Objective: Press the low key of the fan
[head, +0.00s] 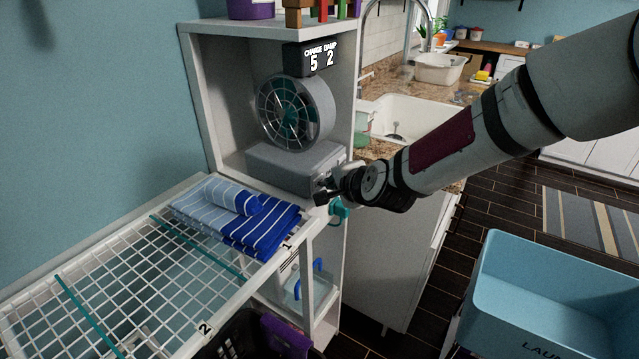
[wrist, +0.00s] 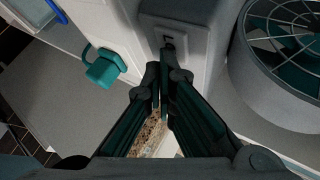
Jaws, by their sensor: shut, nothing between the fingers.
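In the wrist view the shut fingertips (wrist: 164,72) are just below a raised panel with a small dark key (wrist: 168,43) on the base. Whether they touch it I cannot tell. I cannot read any key label. The fan drum (wrist: 285,65) is at the right in the wrist view.
A teal hook-like piece (head: 338,211) is just below my gripper; it also shows in the wrist view (wrist: 104,70). Folded blue striped towels (head: 235,212) lie on the white wire rack (head: 130,275). A sink (head: 400,118) is behind my arm.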

